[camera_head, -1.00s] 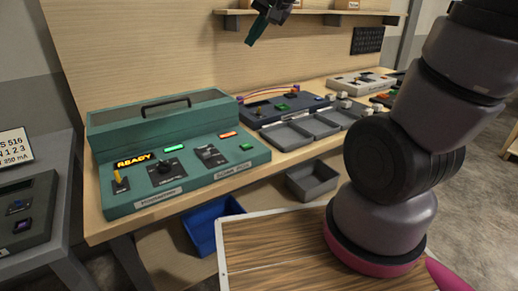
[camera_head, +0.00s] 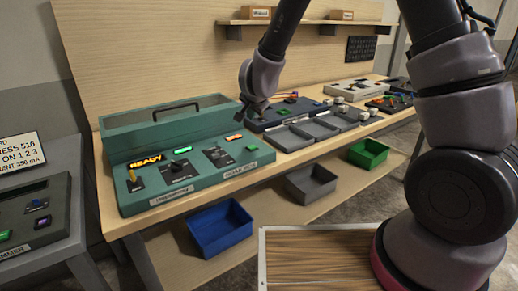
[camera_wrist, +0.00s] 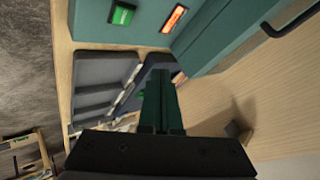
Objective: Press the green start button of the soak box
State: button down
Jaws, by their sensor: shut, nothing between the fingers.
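The teal console (camera_head: 195,178) stands on the bench with a lit READY display. Its labels are too small to read surely as the soak box. A green button (camera_head: 251,148) sits at the right of its sloping panel. It also shows at the top of the wrist view (camera_wrist: 122,14), beside a lit orange bar (camera_wrist: 174,18). My gripper (camera_head: 239,116) is above the console's back right corner, behind the green button and apart from it. In the wrist view its dark green fingers (camera_wrist: 160,75) are together and empty.
A dark blue console (camera_head: 290,108) and grey trays (camera_head: 289,139) stand to the right of the teal console. A handle (camera_head: 175,108) rises from the console's back part. A shelf (camera_head: 318,23) hangs above the bench. Blue (camera_head: 220,228), grey and green bins are below.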

aim_at(252, 148)
dwell(0.3)
jog(key=shift+f, duration=4.4)
jog(key=shift+f, duration=0.15)
jog(key=shift+f, duration=0.3)
jog(key=shift+f, duration=0.4)
jog(key=shift+r, duration=0.85)
jog(key=shift+r, duration=0.1)
